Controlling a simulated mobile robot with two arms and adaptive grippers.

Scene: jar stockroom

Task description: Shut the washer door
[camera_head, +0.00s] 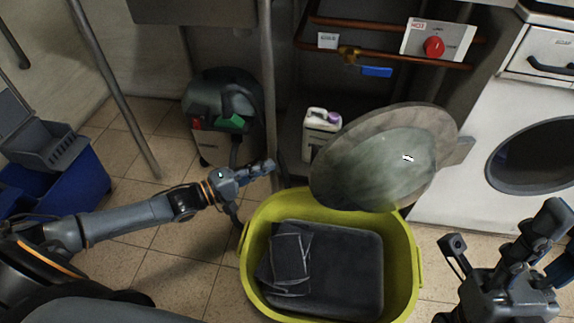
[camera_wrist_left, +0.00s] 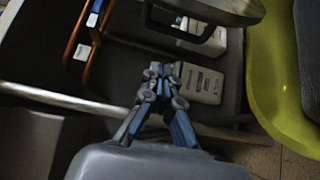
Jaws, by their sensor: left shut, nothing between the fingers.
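The washer (camera_head: 480,130) is a white machine at the right of the head view, with a dark round opening. Its door (camera_head: 385,155) is a round glass disc in a grey rim, swung wide open to the left above the yellow tub. A grey hinge piece (camera_head: 457,151) joins it to the washer. The door's edge probably shows at the top of the left wrist view (camera_wrist_left: 235,8). My left gripper (camera_head: 270,166) is shut and empty, left of the door and apart from it; it also shows in the wrist view (camera_wrist_left: 165,72). My right gripper (camera_head: 562,238) looks open, below the washer opening, partly cut off.
A yellow tub (camera_head: 249,245) with dark contents stands below the door. A white jug (camera_head: 320,128) stands behind, left of the door. Copper pipes (camera_head: 385,54) with a red knob (camera_head: 433,47) run above. A metal leg (camera_head: 267,85) stands near my left gripper.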

